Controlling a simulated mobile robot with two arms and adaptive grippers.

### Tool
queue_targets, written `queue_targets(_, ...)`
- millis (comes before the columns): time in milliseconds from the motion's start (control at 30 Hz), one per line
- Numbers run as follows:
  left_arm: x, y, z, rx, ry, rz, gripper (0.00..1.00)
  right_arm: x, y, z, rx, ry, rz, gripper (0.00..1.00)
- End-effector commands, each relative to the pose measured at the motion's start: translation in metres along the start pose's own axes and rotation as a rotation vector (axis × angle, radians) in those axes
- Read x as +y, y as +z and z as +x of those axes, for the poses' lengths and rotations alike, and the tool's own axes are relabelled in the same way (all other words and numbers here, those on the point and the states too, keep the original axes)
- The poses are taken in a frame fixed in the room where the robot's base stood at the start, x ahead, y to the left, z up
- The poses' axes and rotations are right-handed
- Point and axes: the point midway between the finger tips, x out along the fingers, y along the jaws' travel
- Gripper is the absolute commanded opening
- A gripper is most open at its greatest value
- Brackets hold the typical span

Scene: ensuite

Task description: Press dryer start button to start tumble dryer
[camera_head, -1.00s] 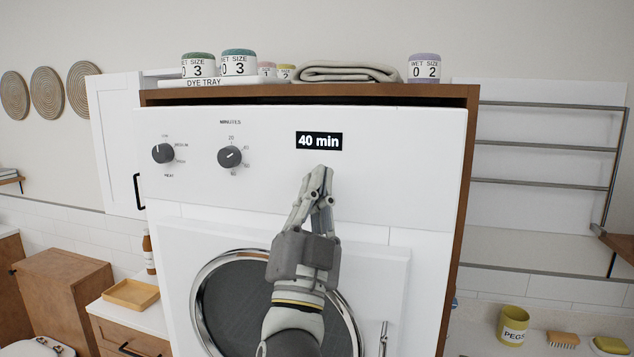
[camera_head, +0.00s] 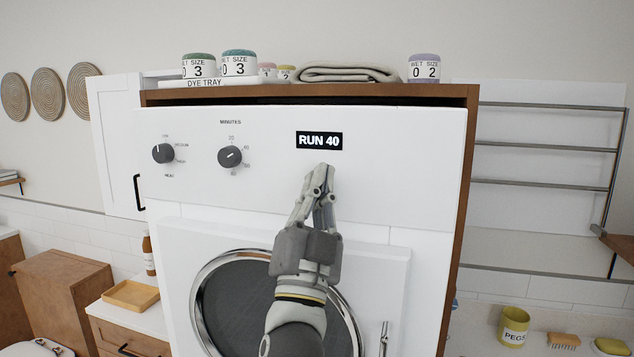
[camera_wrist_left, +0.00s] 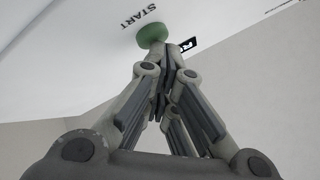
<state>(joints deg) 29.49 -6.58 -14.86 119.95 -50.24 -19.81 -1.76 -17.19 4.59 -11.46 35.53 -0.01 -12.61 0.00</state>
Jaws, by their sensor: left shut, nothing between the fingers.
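The white tumble dryer (camera_head: 410,165) fills the middle of the head view, its round door (camera_head: 235,300) closed. Its black display (camera_head: 319,141) reads "RUN 40". My left gripper (camera_head: 322,172) is shut and empty, with its fingertips at the panel just below the display. The green start button (camera_wrist_left: 152,36), beside the word START, shows in the left wrist view right at the fingertips. I cannot tell whether they still touch it. In the head view the gripper hides the button. My right gripper is not in view.
Two dark dials, heat (camera_head: 163,153) and minutes (camera_head: 230,157), sit on the panel's left.

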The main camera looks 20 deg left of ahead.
Motion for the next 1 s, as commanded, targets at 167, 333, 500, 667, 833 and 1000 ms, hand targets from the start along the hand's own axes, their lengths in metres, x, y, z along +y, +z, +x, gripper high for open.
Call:
queue_targets(167,-0.001,-0.001,-0.001,-0.001,0.0,0.0,0.0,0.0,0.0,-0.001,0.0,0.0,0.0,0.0)
queue_targets(333,-0.004,-0.004,-0.006,-0.001,0.002,-0.001,0.0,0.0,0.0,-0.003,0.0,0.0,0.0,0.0)
queue_targets(500,-0.008,-0.009,-0.013,-0.001,0.001,-0.002,0.0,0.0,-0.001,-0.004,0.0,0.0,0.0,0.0)
queue_targets(667,-0.009,-0.009,-0.014,-0.001,0.001,-0.001,0.0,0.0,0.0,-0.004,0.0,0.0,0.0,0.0)
queue_targets(833,-0.009,-0.009,-0.014,-0.001,0.001,-0.001,0.0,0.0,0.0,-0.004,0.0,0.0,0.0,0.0)
queue_targets(1000,-0.017,-0.017,-0.023,-0.001,0.001,-0.001,0.0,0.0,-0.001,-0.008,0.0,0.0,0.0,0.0)
